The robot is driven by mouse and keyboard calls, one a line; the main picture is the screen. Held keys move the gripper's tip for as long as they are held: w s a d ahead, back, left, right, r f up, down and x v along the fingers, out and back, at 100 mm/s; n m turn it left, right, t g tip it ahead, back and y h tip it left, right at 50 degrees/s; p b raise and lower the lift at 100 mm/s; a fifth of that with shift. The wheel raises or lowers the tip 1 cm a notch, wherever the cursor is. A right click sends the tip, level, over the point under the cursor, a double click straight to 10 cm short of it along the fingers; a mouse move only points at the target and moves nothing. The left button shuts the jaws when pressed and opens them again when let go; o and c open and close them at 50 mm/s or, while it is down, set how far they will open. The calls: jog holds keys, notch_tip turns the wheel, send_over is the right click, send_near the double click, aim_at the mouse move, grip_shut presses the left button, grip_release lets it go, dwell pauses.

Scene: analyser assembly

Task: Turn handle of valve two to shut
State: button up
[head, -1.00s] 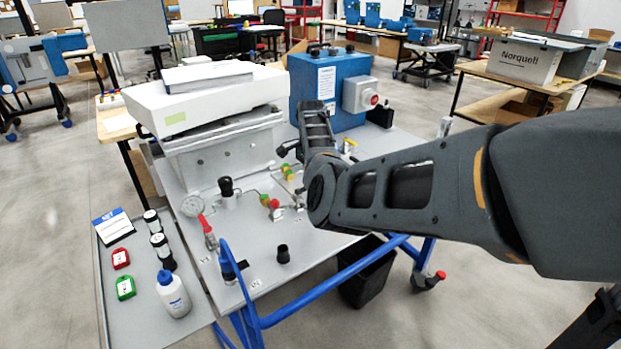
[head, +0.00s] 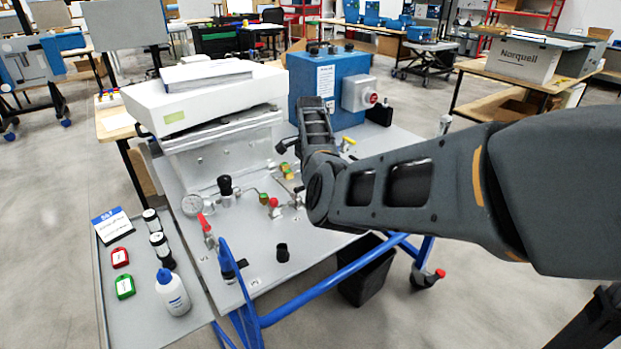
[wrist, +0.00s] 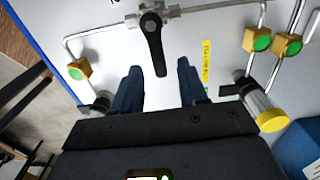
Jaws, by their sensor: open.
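In the wrist view a black lever handle (wrist: 153,48) sits on a grey metal valve body (wrist: 150,12) on the panel. It points down the picture, towards the space between my fingers. No number can be read on it, so I cannot tell from lettering that it is valve two. My gripper (wrist: 160,74) is open, with one dark blue finger to each side of the handle's line. The handle's end lies about level with the fingertips, and no contact shows. In the head view my arm hides this handle and most of the gripper.
Tubing with yellow-green fittings (wrist: 257,40) runs beside the valve. A yellow-capped cylinder (wrist: 268,115) stands close to the right finger. In the head view a red-handled valve (head: 204,224), a gauge (head: 192,204) and a blue box (head: 335,85) share the panel.

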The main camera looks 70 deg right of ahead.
notch_tip(320, 180, up, 7)
jog(key=shift+r+b, duration=0.15)
jog(key=shift+b, duration=0.25)
